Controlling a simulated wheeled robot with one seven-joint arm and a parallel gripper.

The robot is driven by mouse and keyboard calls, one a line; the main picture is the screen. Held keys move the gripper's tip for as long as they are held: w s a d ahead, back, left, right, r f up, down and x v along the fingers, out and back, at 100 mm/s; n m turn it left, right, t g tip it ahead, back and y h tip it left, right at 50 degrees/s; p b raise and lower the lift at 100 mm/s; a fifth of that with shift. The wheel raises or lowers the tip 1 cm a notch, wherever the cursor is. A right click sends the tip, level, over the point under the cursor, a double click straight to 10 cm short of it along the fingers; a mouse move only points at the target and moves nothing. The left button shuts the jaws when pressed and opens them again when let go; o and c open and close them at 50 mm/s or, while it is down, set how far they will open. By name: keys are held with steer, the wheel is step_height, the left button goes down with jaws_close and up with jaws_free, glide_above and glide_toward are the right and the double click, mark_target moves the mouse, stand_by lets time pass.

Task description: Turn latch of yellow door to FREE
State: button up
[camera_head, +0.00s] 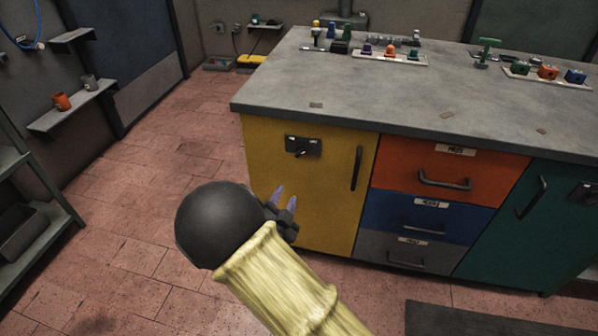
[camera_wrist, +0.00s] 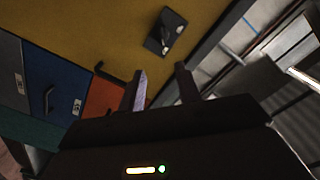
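The yellow door (camera_head: 303,200) is the left front of the workbench cabinet and looks closed. Its latch (camera_head: 303,147) is a dark plate with a small knob near the door's top; the lettering is too small to read. The latch also shows in the wrist view (camera_wrist: 166,32), beyond my fingertips. A dark vertical handle (camera_head: 356,168) is on the door's right side. My gripper (camera_head: 286,195) is in front of the door, below and left of the latch, apart from it. In the wrist view, its two fingers (camera_wrist: 160,76) are spread with nothing between them.
The grey worktop (camera_head: 400,100) overhangs the door and carries several small tools and coloured parts. Orange (camera_head: 450,165), blue (camera_head: 425,211) and grey drawers and a teal door (camera_head: 525,215) lie to the right. The tiled floor left of the cabinet is clear.

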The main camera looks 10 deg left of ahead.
mark_target(300, 155)
steer(key=shift+s+a, duration=0.15)
steer(key=shift+a, duration=0.05)
steer(key=shift+f, duration=0.1)
steer(key=w+b, duration=0.3)
steer(key=w, duration=1.4)
steer(key=shift+w, duration=0.2)
jaws_close()
